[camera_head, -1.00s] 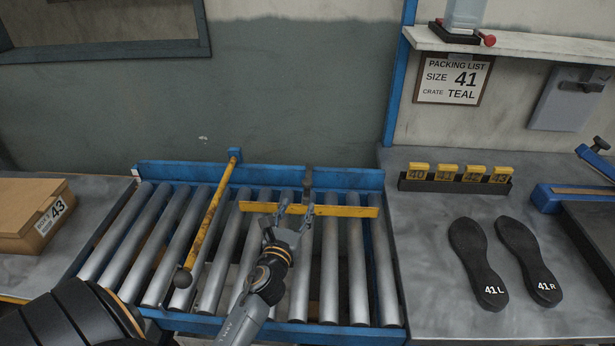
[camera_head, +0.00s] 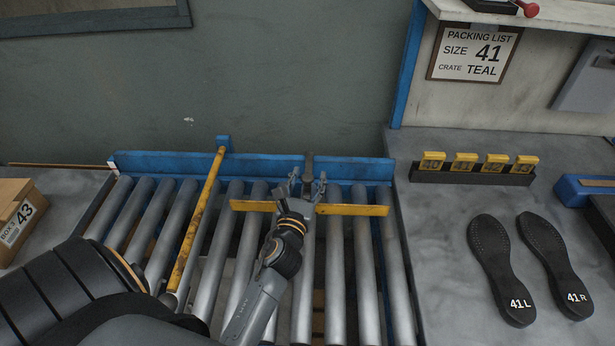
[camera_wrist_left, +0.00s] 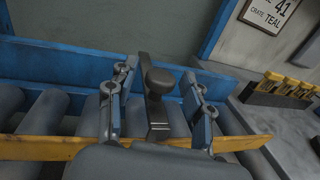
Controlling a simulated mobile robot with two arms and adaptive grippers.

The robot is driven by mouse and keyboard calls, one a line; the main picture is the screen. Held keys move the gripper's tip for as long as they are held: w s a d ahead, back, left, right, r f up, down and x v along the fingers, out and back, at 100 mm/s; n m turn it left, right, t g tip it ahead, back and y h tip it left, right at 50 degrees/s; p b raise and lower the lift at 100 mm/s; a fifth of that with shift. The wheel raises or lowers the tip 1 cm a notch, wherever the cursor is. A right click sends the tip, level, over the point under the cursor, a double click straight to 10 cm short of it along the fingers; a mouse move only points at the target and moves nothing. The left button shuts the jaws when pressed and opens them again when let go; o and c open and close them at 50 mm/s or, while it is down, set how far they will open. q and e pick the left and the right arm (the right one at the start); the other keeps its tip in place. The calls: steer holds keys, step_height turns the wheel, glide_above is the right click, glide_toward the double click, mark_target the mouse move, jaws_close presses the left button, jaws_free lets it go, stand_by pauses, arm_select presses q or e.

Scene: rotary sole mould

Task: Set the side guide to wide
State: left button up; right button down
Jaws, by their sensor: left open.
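The side guide (camera_head: 353,210) is a yellow bar lying crosswise over the rollers, in front of the blue back rail. The gripper hides the middle of the bar. My right gripper is out of view.
A slanted yellow bar (camera_head: 198,217) crosses the rollers (camera_head: 147,215) to the left. A boxed 43 carton (camera_head: 14,218) stands far left. Right of the conveyor are a rack of yellow tags (camera_head: 474,172) and soles 41 L (camera_head: 501,265) and 41 R (camera_head: 553,262).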

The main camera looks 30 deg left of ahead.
mark_target(310, 159)
arm_select(q)
steer(key=c, duration=1)
steer(key=shift+w, duration=0.1)
jaws_close()
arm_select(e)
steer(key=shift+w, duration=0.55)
arm_select(q)
steer(key=shift+w+a, duration=0.2)
steer(key=shift+w, duration=0.1)
steer(key=x, duration=0.3)
steer(key=a+x, duration=0.1)
steer(key=x, duration=0.2)
steer(key=a+x, duration=0.1)
steer(key=x, duration=0.2)
steer(key=shift+f, duration=0.1)
steer(key=shift+w+a, duration=0.35)
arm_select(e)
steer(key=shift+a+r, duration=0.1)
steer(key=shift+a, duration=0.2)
arm_select(q)
steer(key=o, duration=1)
jaws_free()
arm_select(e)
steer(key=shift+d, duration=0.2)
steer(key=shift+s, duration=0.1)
